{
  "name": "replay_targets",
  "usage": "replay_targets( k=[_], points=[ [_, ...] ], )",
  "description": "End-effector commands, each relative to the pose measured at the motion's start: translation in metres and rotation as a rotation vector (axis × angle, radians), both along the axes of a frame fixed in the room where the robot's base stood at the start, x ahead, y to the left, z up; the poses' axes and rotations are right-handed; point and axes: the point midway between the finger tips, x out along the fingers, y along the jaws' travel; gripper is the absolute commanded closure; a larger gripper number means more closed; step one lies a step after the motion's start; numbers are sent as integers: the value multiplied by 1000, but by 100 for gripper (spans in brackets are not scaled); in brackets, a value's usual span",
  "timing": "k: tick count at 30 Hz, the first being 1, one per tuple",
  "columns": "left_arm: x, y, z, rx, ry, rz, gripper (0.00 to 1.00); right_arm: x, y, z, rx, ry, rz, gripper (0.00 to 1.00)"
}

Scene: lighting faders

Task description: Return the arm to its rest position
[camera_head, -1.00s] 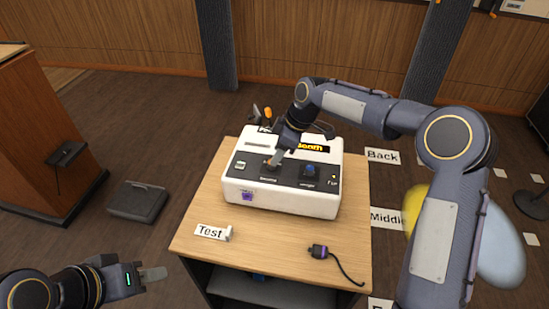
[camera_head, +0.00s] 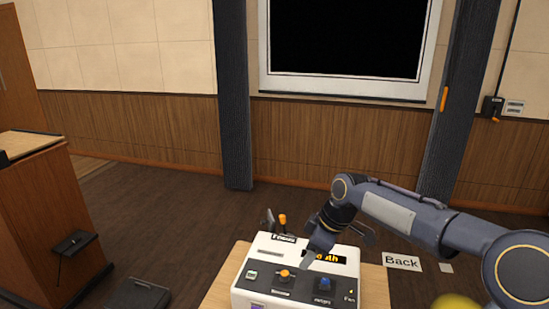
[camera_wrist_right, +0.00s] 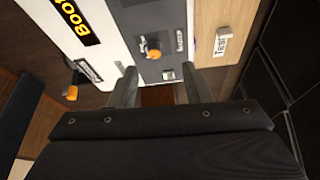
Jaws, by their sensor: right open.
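My right arm comes in from the right in the head view. Its gripper (camera_head: 309,256) is over the white control box, in front of part of its display. In the right wrist view the two fingers (camera_wrist_right: 157,88) stand apart with nothing between them. The orange-topped knob (camera_head: 284,274) on the box's dark panel is clear of the fingers; it also shows in the wrist view (camera_wrist_right: 153,49), just beyond them. A blue knob (camera_head: 325,284) sits to its right. My left gripper is out of view.
The white box (camera_head: 262,241) stands on a wooden table (camera_head: 375,285). An orange-tipped lever (camera_head: 283,221) is behind it. A "Back" sign (camera_head: 401,261) is to the right, and a wooden cabinet (camera_head: 45,205) to the left. A "Test" sign (camera_wrist_right: 222,42) shows in the wrist view.

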Motion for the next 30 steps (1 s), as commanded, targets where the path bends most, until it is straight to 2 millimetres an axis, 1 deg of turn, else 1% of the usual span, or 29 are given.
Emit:
replay_targets(
  k=[1, 2, 3, 5, 6, 8, 9, 11, 12, 13, 15, 18, 21, 24, 27, 30],
  points=[
    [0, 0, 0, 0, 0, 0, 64, -18, -15, 15, -6, -7, -64, 56],
    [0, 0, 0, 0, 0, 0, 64, -30, -24, 22, -8, -7, -109, 56],
    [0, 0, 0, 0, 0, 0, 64, -48, -35, 29, -7, -3, -175, 56],
    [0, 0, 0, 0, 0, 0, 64, -75, -52, 38, 2, 1, -282, 56],
    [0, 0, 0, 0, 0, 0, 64, -95, -63, 42, 10, 6, -355, 56],
    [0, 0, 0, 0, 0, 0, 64, -124, -77, 45, 31, 14, -465, 56],
    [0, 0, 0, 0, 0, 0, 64, -143, -86, 46, 48, 20, -539, 56],
    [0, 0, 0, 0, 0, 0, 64, -173, -97, 44, 82, 29, -652, 56],
    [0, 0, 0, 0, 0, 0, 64, -193, -103, 41, 108, 37, -727, 56],
    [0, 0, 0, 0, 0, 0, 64, -207, -107, 38, 131, 45, -783, 56],
    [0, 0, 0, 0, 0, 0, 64, -239, -112, 29, 188, 62, -907, 56],
    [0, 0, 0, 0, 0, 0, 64, -275, -114, 12, 269, 91, -1053, 56],
    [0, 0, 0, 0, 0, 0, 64, -299, -112, -2, 337, 117, -1158, 56],
    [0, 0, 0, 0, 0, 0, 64, -312, -109, -12, 382, 134, -1217, 56],
    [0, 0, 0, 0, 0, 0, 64, -316, -108, -16, 399, 143, -1240, 56],
    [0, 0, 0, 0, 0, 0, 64, -316, -108, -16, 399, 143, -1240, 56]
  ],
)
